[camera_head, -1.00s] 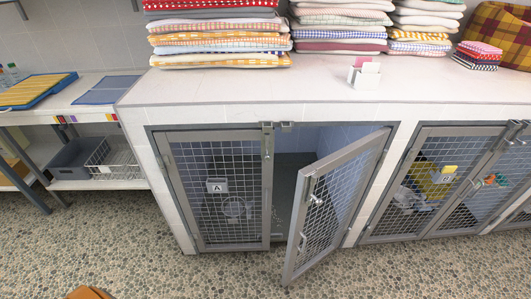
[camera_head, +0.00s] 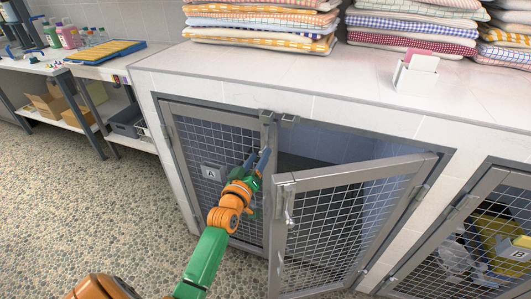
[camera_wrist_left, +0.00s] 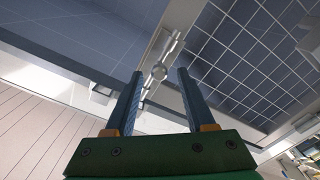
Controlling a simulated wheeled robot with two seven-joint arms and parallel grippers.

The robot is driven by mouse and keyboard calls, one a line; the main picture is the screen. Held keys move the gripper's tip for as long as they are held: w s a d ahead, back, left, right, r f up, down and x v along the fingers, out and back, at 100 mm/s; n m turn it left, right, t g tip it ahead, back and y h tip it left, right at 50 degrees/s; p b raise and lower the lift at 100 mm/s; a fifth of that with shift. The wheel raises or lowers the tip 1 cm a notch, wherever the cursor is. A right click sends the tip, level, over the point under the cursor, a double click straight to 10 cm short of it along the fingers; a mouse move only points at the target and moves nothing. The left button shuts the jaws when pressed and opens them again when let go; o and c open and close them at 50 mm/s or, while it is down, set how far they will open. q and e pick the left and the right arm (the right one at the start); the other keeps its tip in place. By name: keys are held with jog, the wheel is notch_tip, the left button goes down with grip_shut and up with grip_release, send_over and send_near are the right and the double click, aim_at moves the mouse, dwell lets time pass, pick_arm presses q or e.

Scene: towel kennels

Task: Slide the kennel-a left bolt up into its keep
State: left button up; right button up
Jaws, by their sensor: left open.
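The closed left door of kennel A (camera_head: 207,150) is a grey mesh panel with an "A" tag. Its bolt (camera_wrist_left: 160,71) is a pale metal rod with a round knob on the door stile in the left wrist view. In the head view my gripper partly hides the bolt. Two small grey keeps (camera_head: 267,116) sit on the frame above the doors. My left gripper (camera_head: 258,159) is open at the bolt; in the left wrist view its blue fingers (camera_wrist_left: 160,74) stand either side of the knob, with gaps showing. I cannot tell whether they touch it. My right gripper is not in view.
Kennel A's right door (camera_head: 335,230) stands swung open, close to the right of my left gripper, with its own bolt (camera_head: 288,205). The counter (camera_head: 300,75) above carries towel stacks and a white card holder (camera_head: 416,74). The floor (camera_head: 90,215) at left is clear.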

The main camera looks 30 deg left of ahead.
aim_at(264, 149)
pick_arm(q)
jog(key=x, duration=0.3)
jog(key=shift+f, duration=0.15)
jog(key=shift+w+b, duration=0.3)
jog(key=shift+w, duration=0.2)
jog(key=shift+s, duration=0.1)
grip_shut()
dwell(0.7)
